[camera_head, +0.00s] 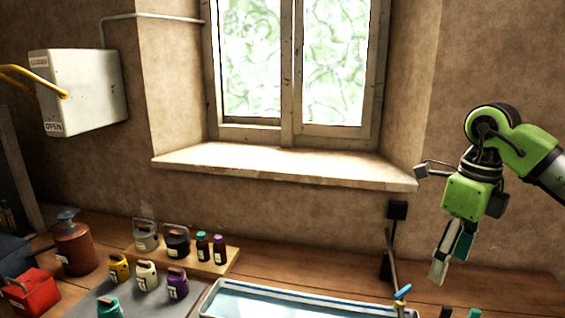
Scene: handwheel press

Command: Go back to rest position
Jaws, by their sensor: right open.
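My right gripper (451,258) hangs at the right side of the head view, on a green and black arm. Its fingers point down and are apart, with nothing seen between them. It is in front of the wall, above the right part of the wooden bench (330,270). My left gripper is not in view.
A blue-white tray (290,306) lies at the front. Left of it are several small jars, a wooden board (213,268) with bottles, a red box (34,292) and a brown canister (76,250). A window sill (280,162) juts out left of my gripper. A white box (80,92) hangs upper left.

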